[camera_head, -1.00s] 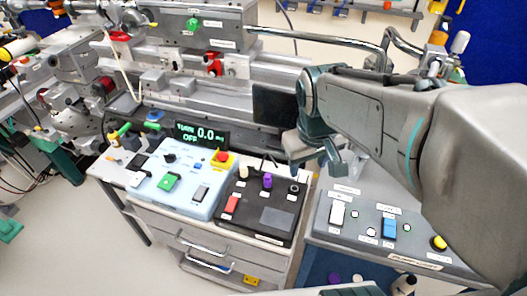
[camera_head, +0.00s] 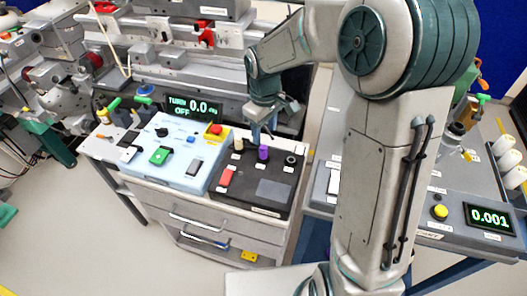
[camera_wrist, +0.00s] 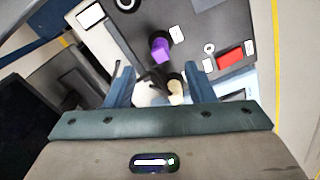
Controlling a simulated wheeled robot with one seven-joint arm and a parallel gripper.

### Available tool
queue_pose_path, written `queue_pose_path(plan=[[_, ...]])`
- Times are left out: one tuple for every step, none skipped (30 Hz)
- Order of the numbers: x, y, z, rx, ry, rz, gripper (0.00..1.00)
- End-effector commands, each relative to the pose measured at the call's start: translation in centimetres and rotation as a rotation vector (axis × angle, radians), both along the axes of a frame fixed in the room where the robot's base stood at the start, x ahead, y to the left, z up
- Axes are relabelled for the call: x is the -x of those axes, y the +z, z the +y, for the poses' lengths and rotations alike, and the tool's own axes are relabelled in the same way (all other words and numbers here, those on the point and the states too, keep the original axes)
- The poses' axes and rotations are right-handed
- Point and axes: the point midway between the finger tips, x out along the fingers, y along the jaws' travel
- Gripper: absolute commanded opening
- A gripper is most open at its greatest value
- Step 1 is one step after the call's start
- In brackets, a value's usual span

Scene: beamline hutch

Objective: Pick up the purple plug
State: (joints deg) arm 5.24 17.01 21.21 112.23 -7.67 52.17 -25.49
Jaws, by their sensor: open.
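The purple plug (camera_head: 263,153) stands upright on the black panel (camera_head: 272,192) at the right part of the bench top. In the wrist view the purple plug (camera_wrist: 160,50) shows just beyond the fingertips, near the middle. My gripper (camera_head: 263,123) is above the back edge of the black panel, close behind the plug. In the wrist view my gripper (camera_wrist: 160,75) is open, its two blue fingers apart with nothing held between them. A cream plug (camera_wrist: 176,88) lies in view between the fingers, nearer the right one.
A red switch (camera_head: 227,176), the cream plug (camera_head: 238,144) and a black round socket (camera_head: 290,160) surround the purple plug. A light-blue control box (camera_head: 172,168) with a red stop button (camera_head: 215,130) stands to the left. The beamline rail lies behind.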

Motion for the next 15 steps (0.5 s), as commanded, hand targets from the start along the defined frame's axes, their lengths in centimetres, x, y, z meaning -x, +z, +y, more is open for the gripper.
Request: queue_pose_path(plan=[[0.1,-0.9,0.0,0.000,0.000,0.004,0.49],[0.1,-1.4,0.0,0.000,-0.001,0.004,0.49],[0.0,-1.8,0.0,0.000,-0.001,0.001,0.49],[0.0,-2.1,0.0,0.000,-0.001,0.001,0.49],[0.0,-2.3,0.0,0.001,0.000,0.001,0.49],[0.0,-2.5,0.0,0.001,0.000,-0.001,0.49],[0.0,-2.6,0.0,0.001,0.000,-0.001,0.49],[0.0,-2.8,0.0,0.000,0.000,0.000,0.49],[0.0,-3.1,0.0,0.000,-0.001,0.001,0.49],[0.0,-3.4,0.1,0.000,-0.001,0.003,0.49],[0.0,-3.8,0.1,0.000,-0.001,0.003,0.49],[0.0,-4.4,0.1,0.000,-0.001,0.004,0.49],[0.0,-4.9,0.1,0.000,-0.001,0.004,0.49],[-0.1,-5.3,0.2,0.001,-0.001,0.004,0.49],[-0.1,-5.9,0.2,0.000,-0.001,0.004,0.49]])
